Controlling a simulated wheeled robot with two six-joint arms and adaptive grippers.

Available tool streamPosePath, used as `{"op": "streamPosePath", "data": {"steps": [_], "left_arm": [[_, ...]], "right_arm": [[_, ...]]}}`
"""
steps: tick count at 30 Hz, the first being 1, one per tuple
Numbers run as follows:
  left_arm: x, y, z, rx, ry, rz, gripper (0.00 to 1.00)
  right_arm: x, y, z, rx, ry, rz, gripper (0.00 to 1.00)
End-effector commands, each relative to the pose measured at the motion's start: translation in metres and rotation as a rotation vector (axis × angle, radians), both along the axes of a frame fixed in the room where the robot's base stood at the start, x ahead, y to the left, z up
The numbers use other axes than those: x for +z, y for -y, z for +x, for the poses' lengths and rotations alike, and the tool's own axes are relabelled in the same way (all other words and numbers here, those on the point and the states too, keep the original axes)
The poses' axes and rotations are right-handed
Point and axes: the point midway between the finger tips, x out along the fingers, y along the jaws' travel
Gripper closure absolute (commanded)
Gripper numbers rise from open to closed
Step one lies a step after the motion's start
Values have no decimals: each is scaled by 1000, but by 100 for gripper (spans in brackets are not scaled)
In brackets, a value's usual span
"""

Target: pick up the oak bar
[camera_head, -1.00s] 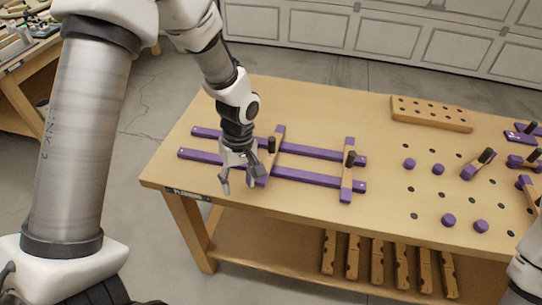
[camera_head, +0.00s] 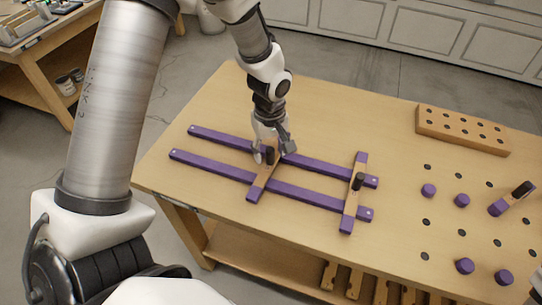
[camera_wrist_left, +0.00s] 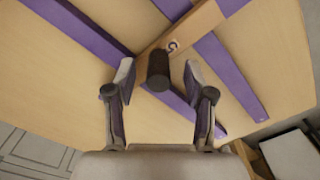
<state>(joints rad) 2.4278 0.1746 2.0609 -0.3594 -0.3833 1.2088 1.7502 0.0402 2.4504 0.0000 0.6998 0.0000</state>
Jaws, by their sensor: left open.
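Two oak bars with purple ends and black upright knobs lie across two long purple rails. The left oak bar (camera_head: 263,181) is under my left gripper (camera_head: 272,154); the right oak bar (camera_head: 351,203) stands clear of it. In the left wrist view, my left gripper (camera_wrist_left: 158,76) is open, its fingers on either side of the black knob (camera_wrist_left: 158,68) of the left oak bar (camera_wrist_left: 192,24). My right gripper is not in view.
The purple rails (camera_head: 211,167) lie on the wooden bench (camera_head: 400,270). To the right are peg holes, several purple plugs (camera_head: 428,190), and a short oak piece with a black knob (camera_head: 510,200). A drilled oak block (camera_head: 462,131) lies at the back. The bench's front left is bare.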

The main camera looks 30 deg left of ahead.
Motion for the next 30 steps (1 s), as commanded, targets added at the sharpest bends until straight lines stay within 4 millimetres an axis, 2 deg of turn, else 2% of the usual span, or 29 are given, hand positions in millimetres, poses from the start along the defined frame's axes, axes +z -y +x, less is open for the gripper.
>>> {"op": "streamPosePath", "data": {"steps": [3,9,11,12,14,25,30], "left_arm": [[-14,0,0,-1,0,0,47],[-15,0,1,0,2,0,47],[-15,0,1,0,2,0,68],[-15,0,1,0,2,0,82],[-15,0,1,0,2,-1,100],[-14,0,1,-1,2,-1,100],[-5,1,2,-3,2,0,100]], "right_arm": [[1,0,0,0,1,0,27],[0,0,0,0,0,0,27],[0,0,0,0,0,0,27],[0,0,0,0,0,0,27],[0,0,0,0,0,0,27],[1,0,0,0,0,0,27],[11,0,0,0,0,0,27]]}}
